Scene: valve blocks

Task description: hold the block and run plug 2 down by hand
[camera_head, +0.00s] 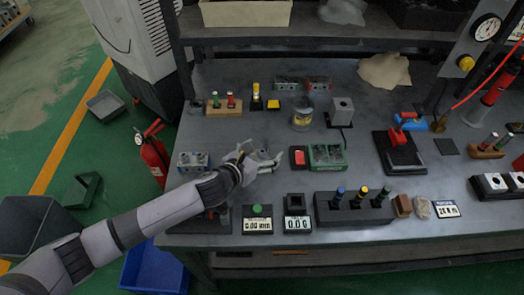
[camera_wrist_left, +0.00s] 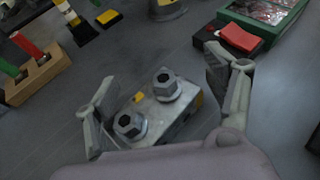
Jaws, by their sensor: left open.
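A grey metal block (camera_wrist_left: 152,106) with a small yellow mark lies on the bench in the left wrist view. Two hex-headed plugs stand on its top, one nearer (camera_wrist_left: 130,125) and one farther (camera_wrist_left: 166,84); no numbers are legible, so I cannot tell which is plug 2. My left gripper (camera_wrist_left: 161,72) is open, with one finger on each side of the block. I cannot tell whether the fingers touch it. In the head view my left gripper (camera_head: 259,155) is low over the bench and largely hides the block. My right gripper is not in view.
Another plugged block (camera_head: 193,160) stands left of my gripper. A red-topped black box (camera_head: 298,157) and a green tray (camera_head: 328,156) are close on the right. A wooden plug stand (camera_head: 224,106) is behind. Displays (camera_head: 257,225) and a black tool rack (camera_head: 354,207) line the front edge.

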